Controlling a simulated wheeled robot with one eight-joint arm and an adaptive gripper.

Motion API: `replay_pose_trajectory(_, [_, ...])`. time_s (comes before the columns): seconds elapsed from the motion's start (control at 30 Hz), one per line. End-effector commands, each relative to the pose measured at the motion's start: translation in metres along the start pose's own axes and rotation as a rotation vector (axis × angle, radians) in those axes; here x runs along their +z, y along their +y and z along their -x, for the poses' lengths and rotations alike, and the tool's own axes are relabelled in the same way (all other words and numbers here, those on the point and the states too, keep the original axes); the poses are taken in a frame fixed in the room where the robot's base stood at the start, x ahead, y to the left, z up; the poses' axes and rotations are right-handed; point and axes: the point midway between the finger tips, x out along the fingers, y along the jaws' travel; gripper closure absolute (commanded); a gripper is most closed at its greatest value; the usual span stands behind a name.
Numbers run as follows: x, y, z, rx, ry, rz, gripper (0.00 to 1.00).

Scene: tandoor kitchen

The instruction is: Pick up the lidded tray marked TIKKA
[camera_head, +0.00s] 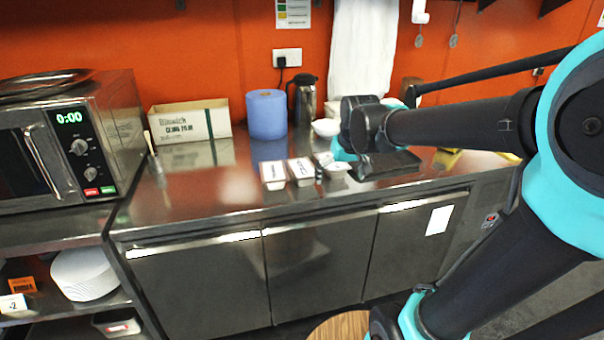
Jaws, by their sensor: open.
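Several small lidded trays with white lids stand on the steel counter. One (274,171) is at the left, and a second tray (302,169) is right beside it. Another white-lidded tray (323,159) is partly hidden behind my arm's end. The lids carry dark lettering too small to read, so I cannot tell which is marked TIKKA. My gripper (344,152) is at the end of my dark and teal arm, over the counter just right of the trays. It is open and apart from the two left trays. Its fingers are mostly hidden.
A small pale container (337,170) is by my gripper, and a flat black item (386,166) lies to its right. A cardboard box (190,121), blue paper roll (267,114) and steel flask (304,99) stand behind. A microwave (75,140) is left. The counter's front left is clear.

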Motion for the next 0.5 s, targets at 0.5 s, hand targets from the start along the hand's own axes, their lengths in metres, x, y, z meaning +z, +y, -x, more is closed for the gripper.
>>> replay_pose_trajectory(0.5, [-0.097,-0.063,0.051,-0.043,0.007,0.109,0.0])
